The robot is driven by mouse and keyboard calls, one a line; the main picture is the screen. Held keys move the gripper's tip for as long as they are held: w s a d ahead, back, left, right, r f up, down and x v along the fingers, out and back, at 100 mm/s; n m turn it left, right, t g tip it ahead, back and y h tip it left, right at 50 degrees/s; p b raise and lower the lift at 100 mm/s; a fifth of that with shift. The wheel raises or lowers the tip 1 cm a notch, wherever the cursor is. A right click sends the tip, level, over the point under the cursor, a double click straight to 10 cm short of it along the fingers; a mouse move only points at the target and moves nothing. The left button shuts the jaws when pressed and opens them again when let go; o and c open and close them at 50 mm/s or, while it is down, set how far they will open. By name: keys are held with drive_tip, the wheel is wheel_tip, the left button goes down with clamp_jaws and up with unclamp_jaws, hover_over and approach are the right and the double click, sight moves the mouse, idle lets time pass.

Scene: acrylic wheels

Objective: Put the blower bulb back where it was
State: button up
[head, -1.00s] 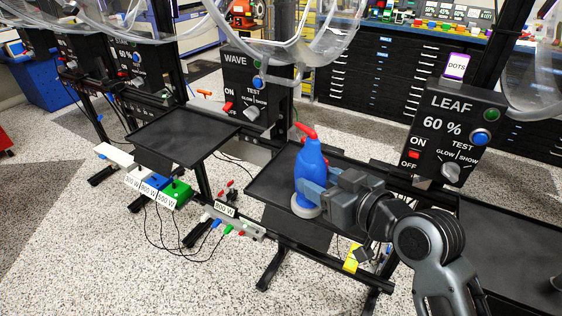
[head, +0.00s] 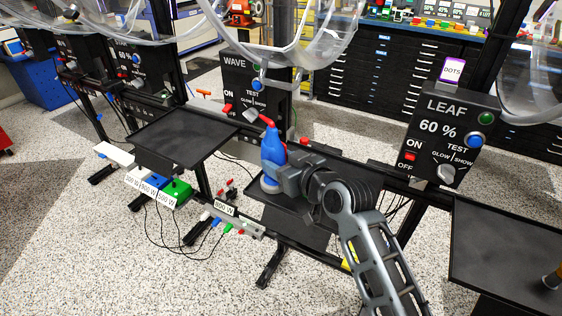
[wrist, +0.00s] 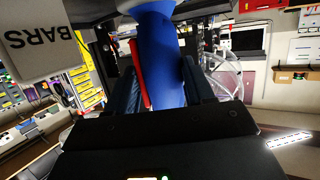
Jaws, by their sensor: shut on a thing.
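The blower bulb (head: 271,149) is a blue bottle shape with a red nozzle on top and a pale base. In the head view it stands upright over the left end of the black tray (head: 300,212) below the WAVE box; I cannot tell whether its base touches the tray. My gripper (head: 277,172) is shut on the bulb from the right side. In the wrist view the blue body of the bulb (wrist: 160,60) is between my fingers, with a red part along its left side.
The WAVE control box (head: 252,88) stands behind the bulb, and the LEAF box (head: 447,135) is to the right. Another black tray (head: 180,138) is at left, empty. A right-hand tray (head: 500,240) holds a partly cut-off object. A labelled power strip (head: 235,222) hangs in front.

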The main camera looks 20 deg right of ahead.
drive_tip(key=shift+f, duration=0.2)
drive_tip(key=o, duration=0.7)
drive_tip(key=shift+c, duration=0.2)
drive_tip(key=shift+r, duration=0.1)
drive_tip(key=shift+r, duration=0.1)
drive_tip(key=v, duration=1.2)
drive_tip(key=shift+b, duration=0.35)
